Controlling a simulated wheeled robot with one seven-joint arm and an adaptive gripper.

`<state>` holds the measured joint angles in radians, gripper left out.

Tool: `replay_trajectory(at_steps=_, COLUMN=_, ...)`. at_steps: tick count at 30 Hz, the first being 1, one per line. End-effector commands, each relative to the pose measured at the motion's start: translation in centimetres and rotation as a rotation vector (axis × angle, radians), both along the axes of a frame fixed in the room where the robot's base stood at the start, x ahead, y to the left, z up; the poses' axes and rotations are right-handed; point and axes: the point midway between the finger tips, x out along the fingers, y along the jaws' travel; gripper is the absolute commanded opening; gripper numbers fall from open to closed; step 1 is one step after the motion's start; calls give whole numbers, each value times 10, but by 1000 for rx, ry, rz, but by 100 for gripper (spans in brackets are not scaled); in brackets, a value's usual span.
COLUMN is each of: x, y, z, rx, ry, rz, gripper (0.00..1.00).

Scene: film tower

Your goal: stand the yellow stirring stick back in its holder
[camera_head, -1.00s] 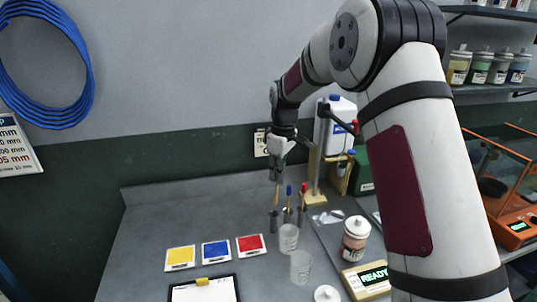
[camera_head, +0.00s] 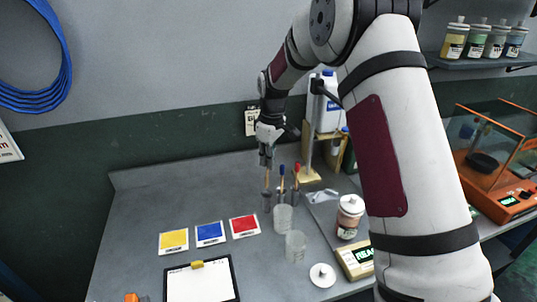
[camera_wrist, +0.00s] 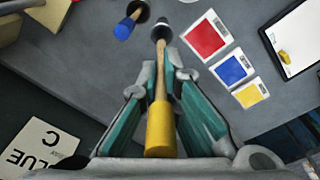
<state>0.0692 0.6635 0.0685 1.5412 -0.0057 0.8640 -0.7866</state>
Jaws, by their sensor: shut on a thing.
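The yellow stirring stick has a yellow handle (camera_wrist: 160,128) and a wooden shaft (camera_head: 266,181). My gripper (camera_wrist: 162,82) is shut on it, with the handle toward the wrist camera. In the head view my gripper (camera_head: 266,163) is above the holders and the stick hangs about upright. Its lower end meets the mouth of a dark holder (camera_head: 267,202), which also shows in the wrist view (camera_wrist: 161,33). I cannot tell how far the tip is inside. A blue-topped stick (camera_head: 282,171) and a red-topped stick (camera_head: 297,169) stand in the neighbouring holders.
Two clear beakers, one (camera_head: 283,217) close in front of the holders, stand near a white lid (camera_head: 322,275) and a brown jar (camera_head: 349,216). A stand (camera_head: 309,150) rises behind right. Colour cards (camera_head: 210,233) and a clipboard (camera_head: 233,270) lie left. The back-left counter is clear.

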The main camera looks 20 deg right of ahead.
Motion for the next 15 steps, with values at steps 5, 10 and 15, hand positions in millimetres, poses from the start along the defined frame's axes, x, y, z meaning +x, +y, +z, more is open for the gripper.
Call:
replay_trajectory(at_steps=5, x=0, y=0, z=-12, rx=0, ry=0, rz=0, gripper=0)
replay_trajectory(at_steps=10, x=0, y=0, z=-23, rx=0, ry=1, rz=0, gripper=0)
replay_trajectory(at_steps=15, x=0, y=0, z=-34, rx=0, ry=1, rz=0, gripper=0)
